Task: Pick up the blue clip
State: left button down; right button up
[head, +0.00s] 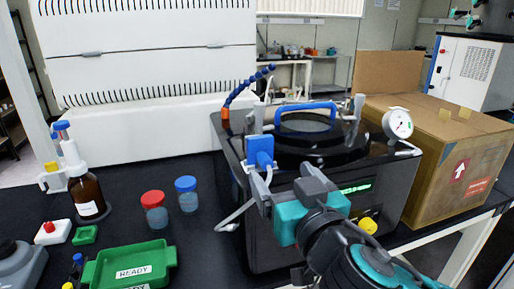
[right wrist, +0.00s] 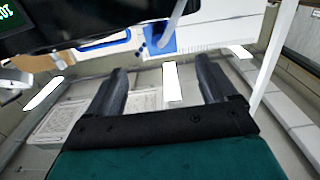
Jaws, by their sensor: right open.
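The blue clip (head: 260,150) is a small blue block at the front left of the black freeze dryer (head: 375,190). In the right wrist view a blue piece (right wrist: 160,40), which looks like the clip, lies near the top with a pale tube crossing it. My right gripper (head: 260,180) is open and points at the clip from the front; its fingertips overlap the clip's lower edge in the head view. In the right wrist view the gap between the fingers (right wrist: 160,80) is empty and the blue piece is beyond it. My left gripper is not in view.
A blue handle (head: 305,107) sits on the dryer lid, with a blue segmented hose (head: 245,85) at left and a gauge (head: 398,123) at right. A cardboard box (head: 455,160) stands right. Bottles, red- and blue-lidded jars (head: 155,210) and a green tray (head: 130,265) stand left.

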aim_at(261, 145)
jog(key=x, duration=0.6)
jog(key=shift+w+p, duration=0.3)
jog(key=shift+w, duration=0.1)
jog(key=shift+w+a+r, duration=0.25)
jog(key=shift+w+a, duration=0.05)
jog(key=shift+w, duration=0.2)
jog(key=shift+p+x, duration=0.55)
jog(key=shift+x, duration=1.55)
jog(key=shift+s, duration=0.1)
jog(key=shift+c, duration=0.4)
jog(key=c, duration=0.9)
jog(key=shift+r, duration=0.1)
jog(key=shift+c, duration=0.2)
